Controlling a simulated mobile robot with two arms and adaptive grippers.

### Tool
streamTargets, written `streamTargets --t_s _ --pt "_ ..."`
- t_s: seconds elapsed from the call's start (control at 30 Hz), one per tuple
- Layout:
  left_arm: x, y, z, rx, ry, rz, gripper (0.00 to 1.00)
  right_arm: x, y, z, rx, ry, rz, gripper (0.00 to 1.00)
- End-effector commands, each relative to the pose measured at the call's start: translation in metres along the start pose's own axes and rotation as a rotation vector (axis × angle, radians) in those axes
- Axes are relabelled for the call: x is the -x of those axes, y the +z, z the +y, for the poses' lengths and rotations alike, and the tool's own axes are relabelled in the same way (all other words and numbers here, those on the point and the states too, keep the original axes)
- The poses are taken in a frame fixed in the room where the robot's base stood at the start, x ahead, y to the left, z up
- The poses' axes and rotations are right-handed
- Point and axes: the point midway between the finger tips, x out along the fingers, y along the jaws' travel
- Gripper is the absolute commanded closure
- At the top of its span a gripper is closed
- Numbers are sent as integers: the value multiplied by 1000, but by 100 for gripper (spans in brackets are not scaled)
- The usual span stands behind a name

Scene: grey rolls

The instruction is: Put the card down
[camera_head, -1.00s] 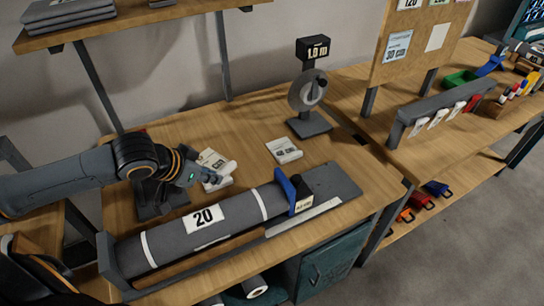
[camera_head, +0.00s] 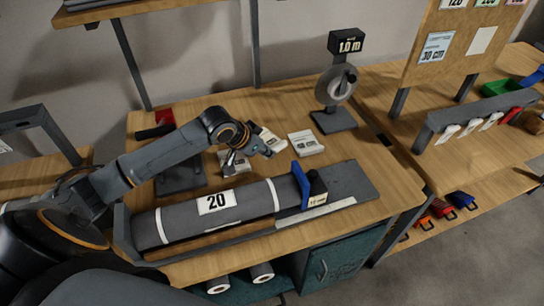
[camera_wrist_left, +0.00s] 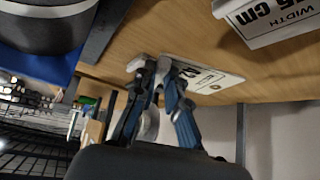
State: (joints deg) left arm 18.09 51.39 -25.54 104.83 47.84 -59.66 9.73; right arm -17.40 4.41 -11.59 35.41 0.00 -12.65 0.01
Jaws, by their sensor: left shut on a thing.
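My left gripper (camera_head: 267,148) is over the back middle of the wooden bench, behind the grey roll. It is shut on a white card (camera_head: 269,136). In the left wrist view, the two fingers of the gripper (camera_wrist_left: 158,78) close at one edge of the card (camera_wrist_left: 205,79), which has dark print partly hidden by a finger. The card appears close to the wood; I cannot tell whether it touches. My right gripper is not in view.
A white printed block (camera_head: 305,142) stands right of the gripper, another (camera_head: 236,163) just left of it. In front lies a grey roll (camera_head: 245,203) labelled 20, with a blue slider (camera_head: 301,186). A dial stand (camera_head: 336,90) is behind right. Bare wood lies around the blocks.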

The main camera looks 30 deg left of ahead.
Motion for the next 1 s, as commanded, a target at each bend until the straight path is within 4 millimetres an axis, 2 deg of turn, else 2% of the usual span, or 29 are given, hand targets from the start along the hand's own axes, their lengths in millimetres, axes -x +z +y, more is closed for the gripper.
streamTargets --t_s 0.1,0.37,0.5,0.97,1.0 --pt "-24 -2 -3 3 0 2 100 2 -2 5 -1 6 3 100" --pt "-49 -2 -6 2 0 2 100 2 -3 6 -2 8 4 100" --pt "-65 12 -6 2 -1 1 100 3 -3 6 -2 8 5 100" --pt "-74 19 -7 0 -2 3 100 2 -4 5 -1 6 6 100" --pt "-73 19 -7 0 -2 3 82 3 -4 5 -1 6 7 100"
